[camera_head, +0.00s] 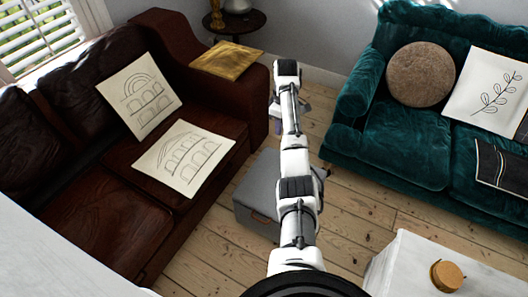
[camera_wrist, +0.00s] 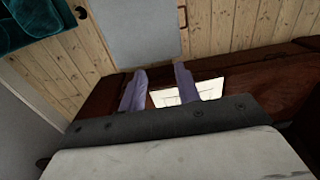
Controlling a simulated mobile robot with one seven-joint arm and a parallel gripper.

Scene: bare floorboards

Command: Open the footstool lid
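The footstool (camera_head: 252,192) is a grey box on the floorboards, between the brown sofa and the teal sofa. My arm hides its right part in the head view. Its visible top looks flat and closed, with a small brown tab (camera_head: 262,217) on the front side. The footstool shows in the wrist view as a grey panel (camera_wrist: 138,32) at the top, with a brown strap (camera_wrist: 183,16) at its right edge. My gripper (camera_wrist: 159,86) has two purplish fingers set apart with nothing between them. It is away from the footstool, and in the head view it is partly hidden behind my arm.
The brown leather sofa (camera_head: 80,219) with drawn cushions (camera_head: 184,157) stands close left of the footstool. The teal sofa (camera_head: 398,147) is at the right. A white table (camera_head: 412,270) with a round wooden item (camera_head: 446,276) is at front right. Floor (camera_head: 345,222) is clear between them.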

